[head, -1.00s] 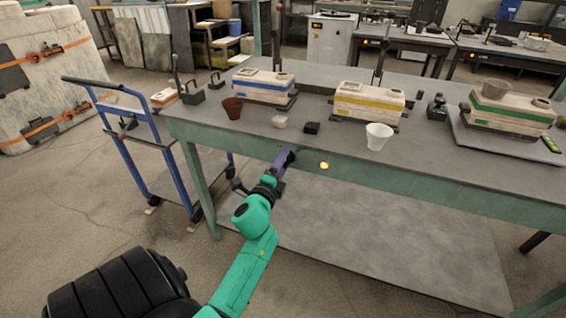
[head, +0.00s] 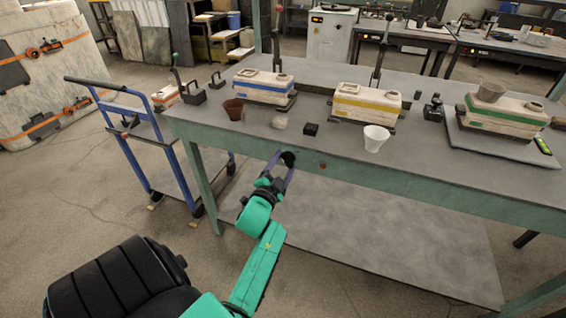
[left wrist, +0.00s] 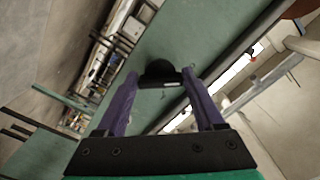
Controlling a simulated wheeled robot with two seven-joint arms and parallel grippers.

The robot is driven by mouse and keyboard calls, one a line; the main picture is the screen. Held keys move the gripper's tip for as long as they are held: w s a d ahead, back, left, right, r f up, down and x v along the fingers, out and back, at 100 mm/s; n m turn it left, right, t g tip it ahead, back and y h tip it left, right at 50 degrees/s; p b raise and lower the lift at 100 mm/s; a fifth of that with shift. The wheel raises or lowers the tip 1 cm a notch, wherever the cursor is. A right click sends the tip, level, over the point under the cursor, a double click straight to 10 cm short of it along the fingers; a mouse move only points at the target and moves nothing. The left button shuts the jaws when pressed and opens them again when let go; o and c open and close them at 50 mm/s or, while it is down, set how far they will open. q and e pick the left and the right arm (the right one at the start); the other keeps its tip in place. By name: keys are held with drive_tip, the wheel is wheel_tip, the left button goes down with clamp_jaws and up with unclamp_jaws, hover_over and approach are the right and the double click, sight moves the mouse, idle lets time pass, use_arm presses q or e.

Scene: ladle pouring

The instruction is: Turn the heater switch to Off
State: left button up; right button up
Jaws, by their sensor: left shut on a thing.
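The heater switch is a black knob (head: 289,158) on the front edge of the green workbench (head: 420,183). My left gripper (head: 282,158) reaches up to it from below, its two purple fingers on either side of the knob. In the left wrist view the black knob (left wrist: 160,74) sits between the fingertips of my left gripper (left wrist: 161,80), which is shut on it. A white mark shows on the knob. A small round indicator light (head: 322,165) right of the knob is dull red. My right gripper is not in view.
On the bench stand moulds with blue (head: 264,86), yellow (head: 366,102) and green (head: 505,111) bands. A brown cup (head: 233,109), a white cup (head: 376,139) and a small black block (head: 311,129) are near the front edge. A blue cart (head: 160,150) stands at the left.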

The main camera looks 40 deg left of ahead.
use_arm(q)
drive_tip(key=shift+f+n, duration=0.15)
drive_tip(key=shift+n, duration=0.25)
drive_tip(key=o, duration=1.4)
